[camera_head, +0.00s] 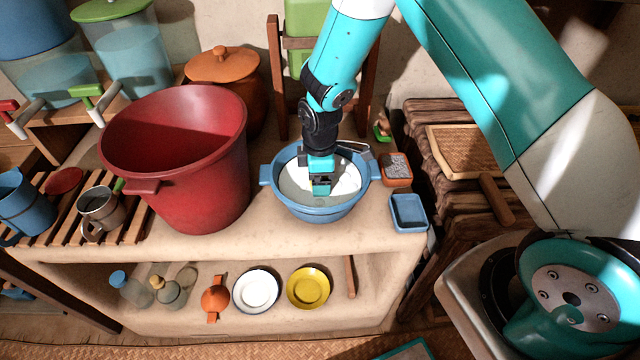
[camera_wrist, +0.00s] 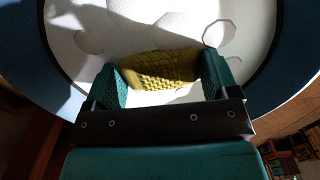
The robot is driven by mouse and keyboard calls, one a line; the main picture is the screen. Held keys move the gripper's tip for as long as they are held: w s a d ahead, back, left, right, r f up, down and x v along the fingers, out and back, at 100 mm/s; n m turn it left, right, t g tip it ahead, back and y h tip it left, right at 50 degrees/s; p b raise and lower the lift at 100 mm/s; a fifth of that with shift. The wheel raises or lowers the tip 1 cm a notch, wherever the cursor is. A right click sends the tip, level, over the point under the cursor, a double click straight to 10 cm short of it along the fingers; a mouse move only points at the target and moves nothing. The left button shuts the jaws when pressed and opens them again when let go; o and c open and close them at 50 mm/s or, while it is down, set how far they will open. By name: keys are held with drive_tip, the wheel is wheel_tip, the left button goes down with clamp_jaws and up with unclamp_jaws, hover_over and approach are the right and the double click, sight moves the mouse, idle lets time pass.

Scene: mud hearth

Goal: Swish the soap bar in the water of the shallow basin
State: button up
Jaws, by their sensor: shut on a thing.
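The shallow blue basin (camera_head: 318,213) stands on the mud counter, with pale, partly shadowed water (camera_head: 293,190) inside. My gripper (camera_head: 320,187) points down inside the basin's rim, near its middle. In the wrist view my gripper (camera_wrist: 161,78) has its two green fingers closed on the sides of a yellow, rough-textured soap bar (camera_wrist: 162,69). The basin's pale inside (camera_wrist: 130,35) lies behind the bar. I cannot tell how deep the bar sits in the water. In the head view the gripper hides most of the bar.
A large red bucket (camera_head: 185,175) stands close left of the basin. An orange dish (camera_head: 397,180) holding a grey pad and an empty blue dish (camera_head: 408,213) sit to its right. A wooden chair frame (camera_head: 277,75) stands behind. Plates and bottles fill the shelf below.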

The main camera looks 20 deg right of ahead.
wheel_tip(320, 180, up, 11)
drive_tip(key=p, duration=0.8)
drive_tip(key=shift+r+p, duration=0.2)
drive_tip(key=shift+p, duration=0.15)
